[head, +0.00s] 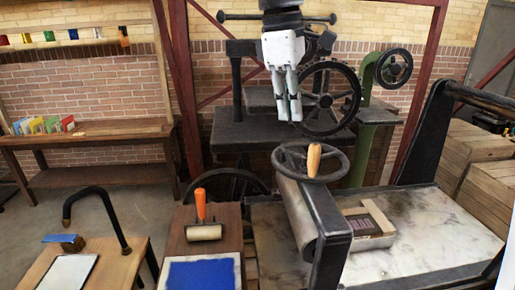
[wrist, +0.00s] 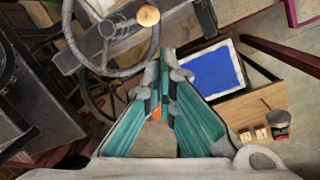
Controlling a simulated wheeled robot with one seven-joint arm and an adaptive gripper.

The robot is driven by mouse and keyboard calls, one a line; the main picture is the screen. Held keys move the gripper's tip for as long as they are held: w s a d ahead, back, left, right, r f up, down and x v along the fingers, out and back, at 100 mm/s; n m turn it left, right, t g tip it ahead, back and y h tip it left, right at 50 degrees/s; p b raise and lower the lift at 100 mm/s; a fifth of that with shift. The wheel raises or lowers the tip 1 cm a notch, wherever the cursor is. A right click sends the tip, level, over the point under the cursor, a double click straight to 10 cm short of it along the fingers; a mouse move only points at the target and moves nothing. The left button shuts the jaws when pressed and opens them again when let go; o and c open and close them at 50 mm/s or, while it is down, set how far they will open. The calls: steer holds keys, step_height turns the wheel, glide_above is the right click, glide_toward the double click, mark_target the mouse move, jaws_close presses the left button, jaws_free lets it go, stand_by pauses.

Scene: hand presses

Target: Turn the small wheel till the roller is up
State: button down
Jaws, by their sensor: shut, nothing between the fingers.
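A grey handwheel (head: 287,151) with an upright wooden knob (head: 314,160) sits on top of the dark press frame at the front. Below it a pale roller (head: 298,215) lies across the left part of the press bed (head: 440,235); I cannot tell whether it touches the bed. My gripper (head: 290,118) is shut and empty, pointing down, above and behind the wheel in the head view. In the wrist view the wheel (wrist: 72,42) and its knob (wrist: 148,16) are at upper left, apart from my shut fingers (wrist: 163,58).
A larger dark spoked wheel (head: 352,98) stands behind, close right of my gripper. A green press with a small wheel (head: 393,68) is further right. A boxed type block (head: 372,228) lies on the bed. A hand roller (head: 204,232) and blue slab (head: 200,275) are at left.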

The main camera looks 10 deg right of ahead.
steer(key=w+a+f+n+g, duration=0.1)
steer(key=w+a+f+n, duration=0.15)
steer(key=w, duration=0.35)
steer(key=d+f, duration=0.1)
steer(key=f, duration=0.2)
steer(key=f+p, duration=0.1)
steer(key=f, duration=0.2)
steer(key=s+d+f+p, duration=0.1)
steer(key=f, duration=0.2)
steer(key=shift+d, duration=0.3)
steer(key=shift+s+d+f+p, duration=0.2)
steer(key=shift+d+f+p, duration=0.3)
steer(key=shift+d, duration=0.35)
steer(key=shift+s+d+f+p, duration=0.2)
steer(key=shift+d+f+p, duration=0.2)
steer(key=shift+d, duration=0.45)
